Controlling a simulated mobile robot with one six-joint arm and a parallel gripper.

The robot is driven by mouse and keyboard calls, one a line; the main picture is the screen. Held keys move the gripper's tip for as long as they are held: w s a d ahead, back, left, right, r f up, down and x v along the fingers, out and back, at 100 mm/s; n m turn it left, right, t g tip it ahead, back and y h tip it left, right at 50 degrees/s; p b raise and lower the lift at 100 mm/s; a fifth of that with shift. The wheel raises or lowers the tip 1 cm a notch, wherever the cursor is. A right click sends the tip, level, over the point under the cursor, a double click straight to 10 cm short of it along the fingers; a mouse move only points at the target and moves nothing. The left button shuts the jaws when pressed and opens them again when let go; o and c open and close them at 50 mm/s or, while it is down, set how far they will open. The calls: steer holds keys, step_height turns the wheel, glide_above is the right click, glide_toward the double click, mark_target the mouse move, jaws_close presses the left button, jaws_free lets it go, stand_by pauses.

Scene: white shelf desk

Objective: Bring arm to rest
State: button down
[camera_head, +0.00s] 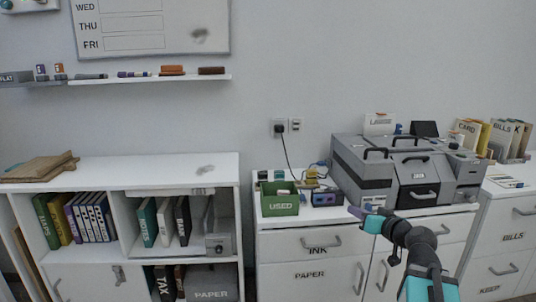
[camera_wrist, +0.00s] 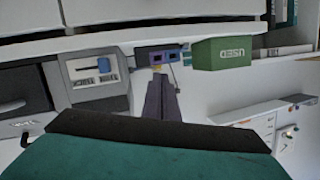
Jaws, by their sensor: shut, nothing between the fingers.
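My gripper (camera_head: 371,210) is at the end of my arm, in front of the white cabinet in the head view. It is above the drawer fronts, just left of the grey printer's lower edge. In the wrist view its dark fingers (camera_wrist: 161,102) are together and hold nothing. The arm is bent, with its black and teal links reaching up from the lower right. No object touches the gripper in either view.
A green USED bin (camera_head: 280,204) and a small dark device (camera_head: 327,198) stand left of the grey printer (camera_head: 405,175) on the cabinet. A white shelf unit (camera_head: 200,172) with binders stands left. Open wall and a gap lie between them.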

steer(key=s+a+f+g+p, duration=0.4)
steer(key=a+f+p, duration=0.25)
steer(key=f, duration=0.45)
steer(key=s+a+f+g+p, duration=0.3)
steer(key=s+a+f+p, duration=0.15)
steer(key=a+f, duration=0.4)
steer(key=s+a+f+n+g+p, duration=0.1)
steer(key=s+a+f+g+p, duration=0.2)
steer(key=s+f+g+p, duration=0.75)
steer(key=s+d+f+m+g+h, duration=0.1)
steer(key=s+d+f+h, duration=0.1)
steer(key=s, duration=1.1)
steer(key=s+d+f+g+h+p, duration=0.1)
steer(key=s+d+f+h, duration=0.2)
steer(key=s, duration=1)
step_height(320, 180, down, 4)
steer(key=shift+d+f+m, duration=0.1)
steer(key=shift+d+m, duration=0.3)
steer(key=shift+d, duration=0.6)
steer(key=shift+s, duration=0.1)
